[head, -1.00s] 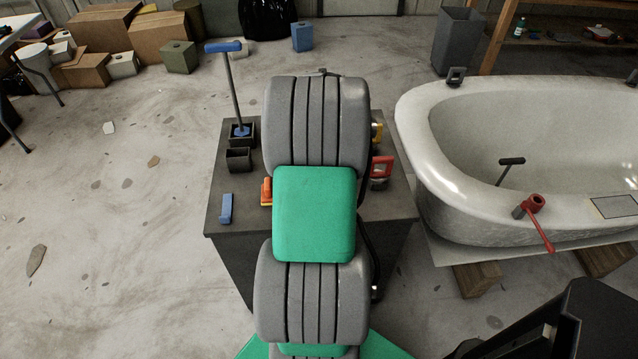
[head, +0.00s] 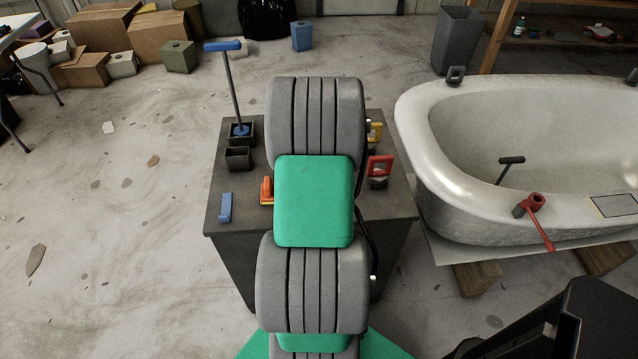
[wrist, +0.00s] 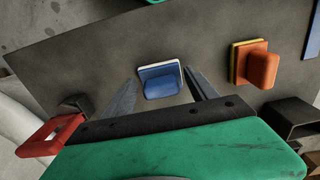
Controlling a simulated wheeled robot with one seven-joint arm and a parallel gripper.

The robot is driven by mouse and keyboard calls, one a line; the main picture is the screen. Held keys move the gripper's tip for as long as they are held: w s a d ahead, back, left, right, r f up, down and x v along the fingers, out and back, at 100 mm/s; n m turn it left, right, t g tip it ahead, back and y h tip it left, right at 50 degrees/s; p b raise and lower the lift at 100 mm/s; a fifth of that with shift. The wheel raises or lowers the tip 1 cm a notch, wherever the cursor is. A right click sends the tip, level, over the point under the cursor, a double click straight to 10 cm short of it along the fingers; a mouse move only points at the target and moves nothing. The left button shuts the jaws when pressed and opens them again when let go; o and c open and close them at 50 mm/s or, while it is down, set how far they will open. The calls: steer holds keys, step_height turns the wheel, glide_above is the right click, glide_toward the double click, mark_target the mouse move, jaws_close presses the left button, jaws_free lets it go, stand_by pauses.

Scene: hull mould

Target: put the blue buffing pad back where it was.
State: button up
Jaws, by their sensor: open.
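The blue buffing pad (wrist: 162,86), a blue block grip on a pale-edged base, sits on the dark bench top (wrist: 90,62) in the wrist view. My gripper (wrist: 159,76) is open, with one finger to the left of the pad and one to the right. I cannot tell whether either finger touches it. In the head view my arm hides the gripper and this pad.
An orange pad (wrist: 257,65) stands right of the blue one, with a dark open box (wrist: 292,118) beyond. A red-handled tool (head: 379,168) and a yellow one (head: 375,132) stand at the bench's right. A tall blue-handled tool (head: 233,85) rises back left.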

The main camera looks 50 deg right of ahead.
step_height(320, 180, up, 12)
steer(key=w+a+r+n+t, duration=0.1)
steer(key=w+a+r+n, duration=0.15)
steer(key=a, duration=0.75)
steer(key=w+a+r+n, duration=0.1)
steer(key=w+a+n, duration=0.25)
steer(key=a, duration=0.55)
steer(key=s+a+f+n, duration=0.1)
steer(key=s+a+n, duration=0.1)
steer(key=a, duration=0.7)
steer(key=s+a+f+n+t, duration=0.1)
steer(key=s+a+n, duration=0.1)
steer(key=a, duration=0.6)
steer(key=shift+a+t, duration=0.3)
steer(key=shift+a, duration=0.05)
